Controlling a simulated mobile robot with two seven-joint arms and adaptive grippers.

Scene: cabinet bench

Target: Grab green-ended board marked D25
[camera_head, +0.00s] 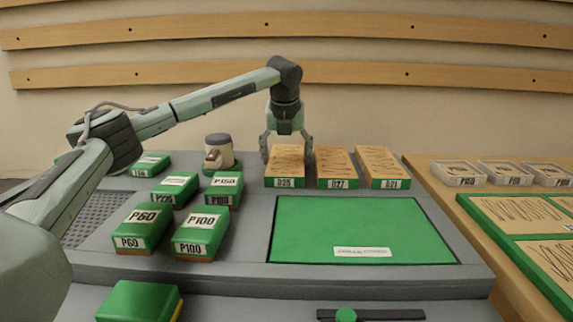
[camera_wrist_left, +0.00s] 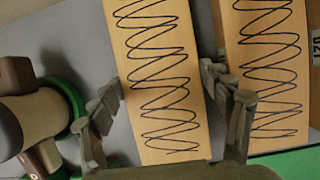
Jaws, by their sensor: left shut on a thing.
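The board marked D25 (camera_head: 285,160) is a flat wooden block with a dark squiggle on top and a green front end bearing its label. It lies on the grey bench, leftmost of three such boards. My left gripper (camera_head: 287,148) reaches down over its rear part, one finger on each side, and is shut on it. In the left wrist view the squiggled board (camera_wrist_left: 158,70) lies between the two fingers (camera_wrist_left: 168,100). My right gripper is not in view.
The boards D27 (camera_head: 336,167) and D21 (camera_head: 382,167) stand close to the right. Green blocks such as P150 (camera_head: 225,187) and P100 (camera_head: 202,232) are at the left.

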